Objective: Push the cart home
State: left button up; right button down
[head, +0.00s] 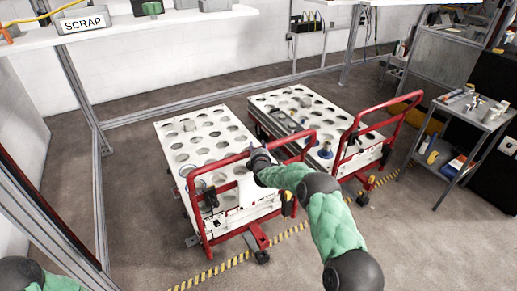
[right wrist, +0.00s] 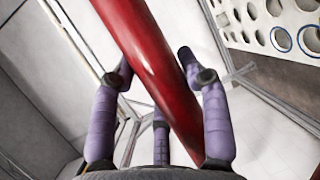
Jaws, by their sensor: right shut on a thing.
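The nearer cart (head: 213,128) has a white top with rows of round holes and a red tubular push handle (head: 205,228) at its near end. My right gripper (head: 262,160) is at the handle's top bar. In the right wrist view my right gripper (right wrist: 165,78) has its purple fingers around the red bar (right wrist: 140,40), shut on it. A second, similar cart (head: 268,103) with a red handle (head: 392,107) stands to the right. My left gripper is out of view; only part of my left arm shows at the bottom left corner.
Yellow and black striped tape (head: 290,233) runs along the floor by the carts' near ends. A metal frame post (head: 82,92) stands at left, below a white shelf (head: 130,25) with a SCRAP sign. A grey trolley (head: 487,118) stands at right. Floor in front is clear.

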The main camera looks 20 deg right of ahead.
jog(key=shift+w+r, duration=0.3)
jog(key=shift+r, duration=0.25)
jog(key=c, duration=0.8)
grip_release()
jog(key=shift+w, duration=0.1)
jog(key=shift+o, duration=0.8)
jog(key=shift+w+a+f, duration=0.1)
jog(key=shift+w+f, duration=0.05)
jog(key=shift+f, duration=0.05)
jog(key=shift+f, duration=0.15)
jog(key=shift+s, duration=0.25)
jog(key=shift+s, duration=0.25)
jog(key=v, duration=1.1)
jog(key=shift+a, duration=0.15)
jog(key=shift+s, duration=0.1)
